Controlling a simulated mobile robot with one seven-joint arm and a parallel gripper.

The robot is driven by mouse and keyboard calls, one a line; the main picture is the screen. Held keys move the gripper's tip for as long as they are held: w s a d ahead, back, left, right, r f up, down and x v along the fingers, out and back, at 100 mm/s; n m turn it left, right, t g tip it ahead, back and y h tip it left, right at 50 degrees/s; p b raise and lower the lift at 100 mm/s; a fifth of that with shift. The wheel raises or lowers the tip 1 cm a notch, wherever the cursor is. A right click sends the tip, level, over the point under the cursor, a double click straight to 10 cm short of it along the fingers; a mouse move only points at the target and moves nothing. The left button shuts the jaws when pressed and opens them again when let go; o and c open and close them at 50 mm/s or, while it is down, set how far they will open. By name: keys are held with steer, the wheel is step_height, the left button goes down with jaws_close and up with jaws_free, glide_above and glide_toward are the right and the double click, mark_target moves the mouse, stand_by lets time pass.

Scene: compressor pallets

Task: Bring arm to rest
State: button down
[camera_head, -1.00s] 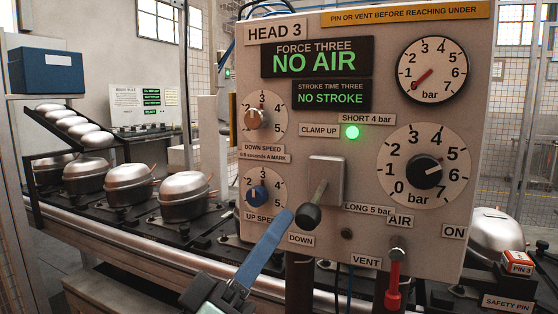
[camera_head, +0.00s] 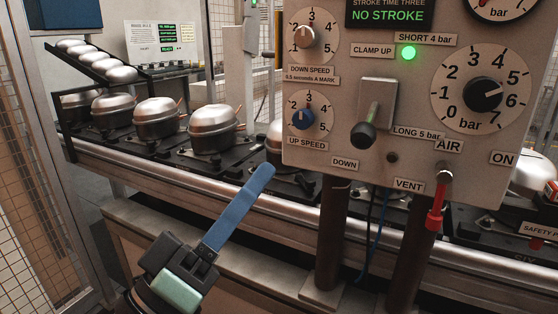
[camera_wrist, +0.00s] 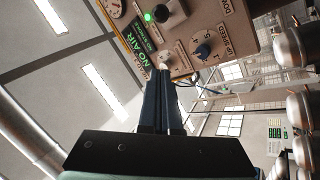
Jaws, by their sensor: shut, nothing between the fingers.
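My gripper (camera_head: 266,170) shows in the head view at the lower middle, its blue fingers pointing up and to the right, shut and empty. It stands in front of the conveyor, left of and below the control panel (camera_head: 335,160), apart from it as far as the view shows. In the wrist view the closed fingers (camera_wrist: 163,75) point toward the panel (camera_wrist: 215,25), which looks tilted there. The panel's lever (camera_head: 366,127) has a dark knob that hangs low, near the DOWN label. A red-handled valve (camera_head: 437,205) points down toward VENT.
Several silver compressor shells (camera_head: 212,130) sit on black pallets along the conveyor (camera_head: 140,165). Dark posts (camera_head: 333,235) stand below the panel. A mesh fence (camera_head: 75,240) is at the left. A green lamp (camera_head: 409,53) is lit at CLAMP UP. The display (camera_head: 393,14) reads NO STROKE.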

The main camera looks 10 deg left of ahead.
steer(key=shift+s+a+f, duration=0.25)
steer(key=shift+s+f, duration=0.05)
steer(key=shift+s, duration=0.2)
steer(key=w+d+r+m+t+y, duration=0.2)
steer(key=w+d+r+m+y, duration=0.1)
steer(key=d+r+y, duration=0.4)
steer(key=s+d+r+t+y, duration=0.2)
steer(key=s+r+t+y, duration=0.3)
steer(key=s+r, duration=0.5)
step_height(320, 180, up, 26)
steer(key=w+p, duration=0.2)
steer(key=p, duration=2.2)
steer(key=shift+w+a+p, duration=0.3)
steer(key=shift+w+p, duration=0.05)
steer(key=shift+p, duration=0.05)
steer(key=c, duration=1.6)
jaws_free()
steer(key=shift+f, duration=0.1)
